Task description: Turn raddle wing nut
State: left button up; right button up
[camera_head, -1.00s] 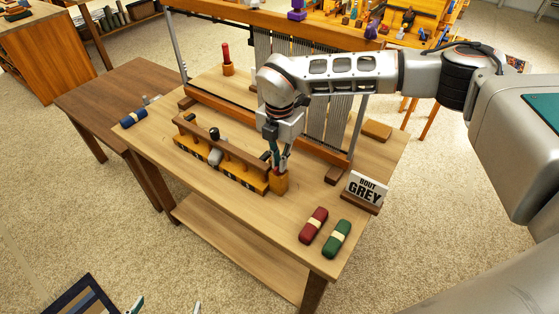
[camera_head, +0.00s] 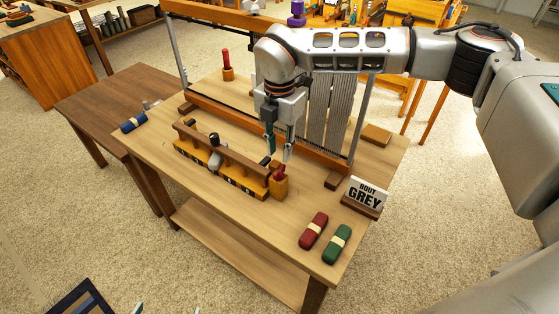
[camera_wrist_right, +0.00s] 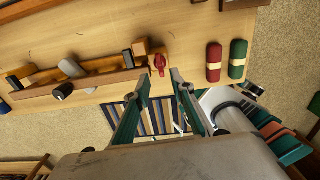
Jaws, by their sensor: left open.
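The raddle (camera_head: 215,154) lies on the wooden table, an orange toothed base under a brown wooden cap. A red wing nut (camera_head: 280,173) sits on the orange block (camera_head: 279,188) at its right end. The wing nut also shows in the right wrist view (camera_wrist_right: 160,64). My right gripper (camera_head: 279,154) is open and empty just above the wing nut, its teal fingers pointing down. In the right wrist view the gripper's fingers (camera_wrist_right: 160,74) stand apart, with the nut beyond their tips. My left gripper (camera_head: 167,310) barely shows at the bottom edge, tips apart.
A loom (camera_head: 330,110) with grey warp threads stands behind the raddle. A blue bundle (camera_head: 133,121) is at left. The table's front strip is clear.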

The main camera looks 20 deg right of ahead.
aim_at(279, 169)
notch_tip(279, 169, up, 5)
jog(key=shift+r, duration=0.1)
dwell(0.6)
